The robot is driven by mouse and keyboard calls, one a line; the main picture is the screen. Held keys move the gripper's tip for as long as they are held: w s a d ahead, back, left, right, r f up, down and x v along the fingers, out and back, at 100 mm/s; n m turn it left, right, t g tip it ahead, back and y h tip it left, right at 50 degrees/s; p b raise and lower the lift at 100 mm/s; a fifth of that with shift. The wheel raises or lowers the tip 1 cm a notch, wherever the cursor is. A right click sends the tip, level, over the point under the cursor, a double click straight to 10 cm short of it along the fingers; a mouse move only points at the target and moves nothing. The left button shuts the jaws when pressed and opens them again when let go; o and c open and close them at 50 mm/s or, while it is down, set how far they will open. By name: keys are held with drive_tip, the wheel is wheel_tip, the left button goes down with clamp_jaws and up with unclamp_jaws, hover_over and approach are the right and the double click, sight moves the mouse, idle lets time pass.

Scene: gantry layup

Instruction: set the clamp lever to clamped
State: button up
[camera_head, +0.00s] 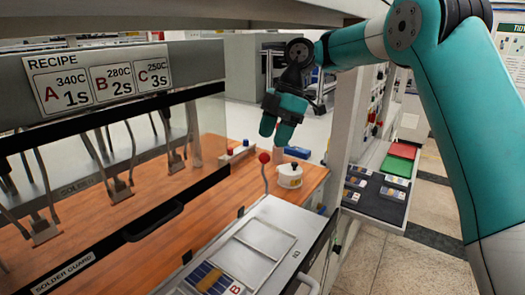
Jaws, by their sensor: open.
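The clamp lever (264,170) is a thin pale rod with a red ball knob on top.
A solder guard (110,150) with a glass front and black handle (152,220) stands at left. A white cup-like pot (289,176) sits right of the lever. A solar-cell piece (210,278) marked B lies in front. A shelf (375,190) with trays is at right.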

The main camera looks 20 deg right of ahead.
sight(264, 161)
drive_tip(key=b+x, duration=0.1)
drive_tip(key=x, duration=0.5)
drive_tip(key=shift+a+f, duration=0.2)
drive_tip(key=shift+c, duration=0.5)
clamp_jaws()
